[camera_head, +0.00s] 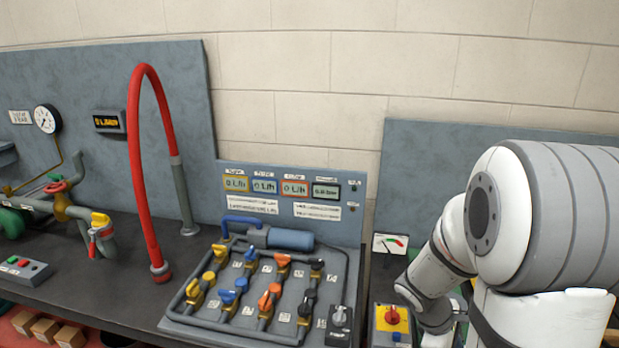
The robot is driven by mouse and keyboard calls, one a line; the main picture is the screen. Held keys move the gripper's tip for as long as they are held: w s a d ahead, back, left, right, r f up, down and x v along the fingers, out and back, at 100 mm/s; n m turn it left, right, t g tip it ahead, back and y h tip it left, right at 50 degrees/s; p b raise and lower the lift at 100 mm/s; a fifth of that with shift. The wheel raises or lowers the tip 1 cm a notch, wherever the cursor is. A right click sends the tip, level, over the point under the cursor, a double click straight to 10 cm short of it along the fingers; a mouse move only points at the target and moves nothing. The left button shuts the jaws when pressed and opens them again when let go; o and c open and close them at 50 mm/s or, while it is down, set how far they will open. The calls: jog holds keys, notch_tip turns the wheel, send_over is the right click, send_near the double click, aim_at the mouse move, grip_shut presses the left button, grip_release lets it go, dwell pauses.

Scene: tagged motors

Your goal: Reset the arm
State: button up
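My arm (440,250) shows at the right of the head view as white and grey links. It is bent, with the large shoulder link nearest the camera and a thinner link running down to the lower edge. My gripper is not in view, so its state and anything in it are hidden. No tagged motor can be made out in this view.
A panel (340,258) with yellow, blue, orange and black valves lies on the dark bench (120,300). A red hose (135,170) arches up at the left. A control box (391,320) with a red knob stands close beside my arm.

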jog(key=s+a+r+m+t+y, duration=0.2)
jog(key=s+a+r+m+y, duration=0.1)
jog(key=a+r+m, duration=0.2)
jog(key=s+a+r+m+t+y, duration=0.2)
jog(key=s+a+r+m+y, duration=0.1)
jog(key=a+r, duration=0.6)
jog(key=s+a+m, duration=0.1)
jog(key=a+m, duration=0.1)
jog(key=shift+s+a+m, duration=0.2)
jog(key=shift+m, duration=0.2)
jog(key=shift+o, duration=0.4)
